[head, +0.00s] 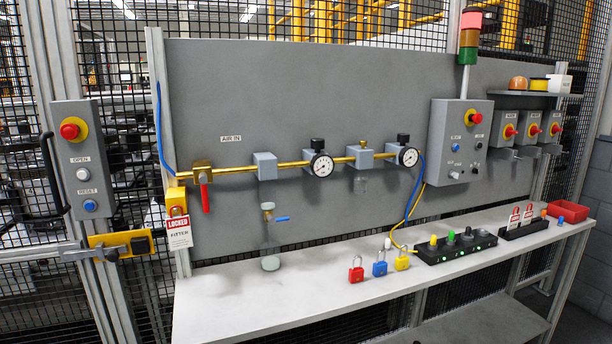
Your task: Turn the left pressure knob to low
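The left pressure knob (317,144) is a small black knob on top of the left regulator, above its round white gauge (322,166). It sits on the brass air pipe (240,170) on the grey panel. Its setting and any low mark are too small to read. A similar right knob (403,138) stands above the right gauge (409,157). Neither of my grippers is in view, and nothing touches the left knob.
A white bench (225,305) runs below the panel, with red (356,274), blue (380,268) and yellow padlocks (402,262). A red valve handle (206,197) hangs at the pipe's left. A control box (462,140) with a red button is at right. Space before the knob is clear.

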